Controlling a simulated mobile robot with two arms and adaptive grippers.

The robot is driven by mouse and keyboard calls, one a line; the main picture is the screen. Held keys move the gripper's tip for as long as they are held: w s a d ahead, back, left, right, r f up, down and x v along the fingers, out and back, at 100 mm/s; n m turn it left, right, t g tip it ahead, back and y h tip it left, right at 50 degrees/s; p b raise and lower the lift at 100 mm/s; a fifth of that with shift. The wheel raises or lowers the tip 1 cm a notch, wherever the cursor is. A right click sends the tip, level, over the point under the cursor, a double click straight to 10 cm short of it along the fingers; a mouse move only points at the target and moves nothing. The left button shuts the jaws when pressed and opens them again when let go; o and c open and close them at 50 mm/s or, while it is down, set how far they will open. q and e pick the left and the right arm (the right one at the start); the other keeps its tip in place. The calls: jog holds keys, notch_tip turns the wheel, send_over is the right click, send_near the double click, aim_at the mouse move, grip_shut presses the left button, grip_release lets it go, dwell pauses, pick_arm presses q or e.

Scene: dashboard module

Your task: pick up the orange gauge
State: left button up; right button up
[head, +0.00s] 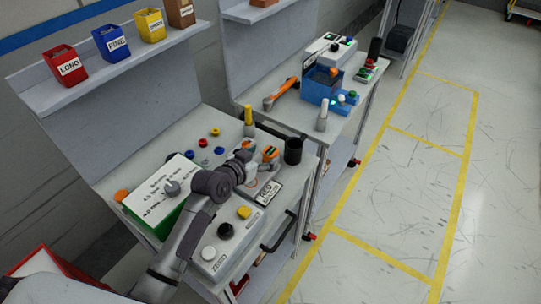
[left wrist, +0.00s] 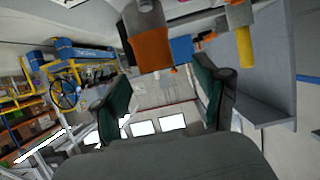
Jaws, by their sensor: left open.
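My left gripper (head: 264,152) reaches over the near workbench and points away from me. Its dark fingers with green pads are apart in the left wrist view (left wrist: 160,85), and nothing is clamped between them. An orange piece, which looks like the orange gauge (head: 270,153), shows right at the fingertips. In the left wrist view the orange gauge (left wrist: 152,48) has a grey part above it and lies just beyond the fingers, near the middle of the gap. The fingers partly hide it in the head view. I cannot tell whether they touch it. My right gripper is not in view.
Close by stand a yellow cylinder (head: 249,116), a black cup (head: 293,151) and a labelled black box (head: 268,192). A white-topped green box (head: 160,192) and a grey button box (head: 226,243) flank my arm. Colored bins stand on the shelf (head: 118,68).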

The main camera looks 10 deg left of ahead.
aim_at(268, 154)
pick_arm(q)
jog(key=x, duration=0.3)
jog(key=shift+w+d+f+p, duration=0.15)
jog(key=shift+d+p, duration=0.15)
jog(key=shift+p, duration=0.1)
jog(key=shift+w+d+f, duration=0.1)
jog(key=shift+w+f, duration=0.15)
jog(key=shift+w, duration=0.1)
jog(key=shift+c, duration=0.8)
jog(key=c, duration=1.1)
jog(key=shift+c, duration=0.2)
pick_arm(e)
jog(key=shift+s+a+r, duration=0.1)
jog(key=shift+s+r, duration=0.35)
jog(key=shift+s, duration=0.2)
pick_arm(q)
jog(key=shift+r, duration=0.15)
